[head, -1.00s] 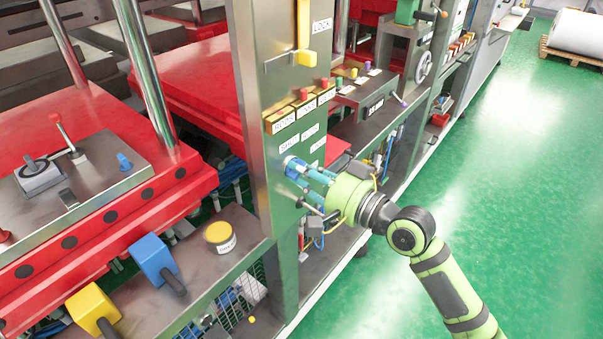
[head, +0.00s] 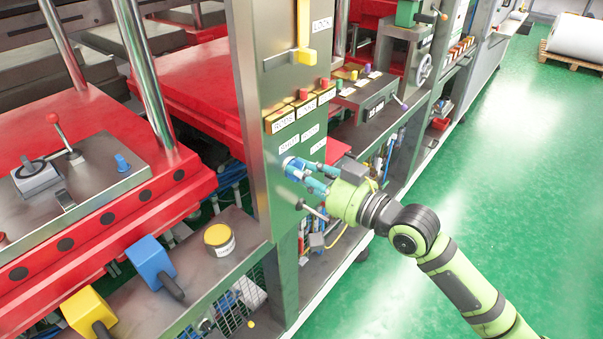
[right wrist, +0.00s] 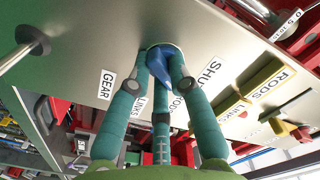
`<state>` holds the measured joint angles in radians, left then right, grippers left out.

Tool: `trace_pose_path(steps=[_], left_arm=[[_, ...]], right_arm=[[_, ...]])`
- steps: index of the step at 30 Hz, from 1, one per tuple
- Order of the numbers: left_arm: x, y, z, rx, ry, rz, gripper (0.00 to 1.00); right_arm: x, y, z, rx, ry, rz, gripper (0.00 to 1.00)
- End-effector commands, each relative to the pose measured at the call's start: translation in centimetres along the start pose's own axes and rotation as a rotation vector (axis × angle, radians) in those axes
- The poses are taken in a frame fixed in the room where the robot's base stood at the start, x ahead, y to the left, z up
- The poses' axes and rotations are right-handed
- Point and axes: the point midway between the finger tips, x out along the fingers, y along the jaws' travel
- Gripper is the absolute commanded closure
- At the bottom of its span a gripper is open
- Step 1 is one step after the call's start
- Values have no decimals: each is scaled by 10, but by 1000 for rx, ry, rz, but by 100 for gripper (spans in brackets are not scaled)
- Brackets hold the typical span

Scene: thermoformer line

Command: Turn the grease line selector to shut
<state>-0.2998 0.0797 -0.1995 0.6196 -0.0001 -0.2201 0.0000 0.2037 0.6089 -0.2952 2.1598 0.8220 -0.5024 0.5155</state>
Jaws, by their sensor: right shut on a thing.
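The grease line selector is a blue knob (head: 291,164) on the green-grey panel of the upright cabinet (head: 262,110). In the right wrist view the blue selector (right wrist: 159,72) sits between my fingers, with labels SHUT (right wrist: 209,71), RODS (right wrist: 178,110), LINKS (right wrist: 139,103) and GEAR (right wrist: 107,85) around it. My right gripper (head: 302,172) is shut on the knob, its teal fingers around it. Part of the knob is hidden by the fingers, and I cannot tell for sure which label it points at. My left gripper is not in view.
Above are RODS and LINKS label blocks (head: 284,122) with coloured buttons and a yellow handle (head: 303,58). A yellow-lidded tin (head: 219,239) stands on the left shelf.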

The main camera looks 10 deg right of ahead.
Motion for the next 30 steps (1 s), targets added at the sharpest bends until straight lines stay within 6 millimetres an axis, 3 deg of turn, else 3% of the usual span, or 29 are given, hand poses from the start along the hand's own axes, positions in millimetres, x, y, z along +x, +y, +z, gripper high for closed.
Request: trace_pose_path(steps=[1,7,12,19,24,30], left_arm=[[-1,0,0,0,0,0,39],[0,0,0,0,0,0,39],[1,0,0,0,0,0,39],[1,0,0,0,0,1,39],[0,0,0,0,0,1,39],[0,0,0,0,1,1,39]], right_arm=[[0,-5,-10,-15,25,-11,100],[0,-5,-10,-30,26,-11,100],[0,-5,-11,-247,26,-9,100],[0,-5,-11,-259,27,-9,100],[0,-6,-12,-475,25,-6,100],[0,-6,-12,-500,28,-7,100]])
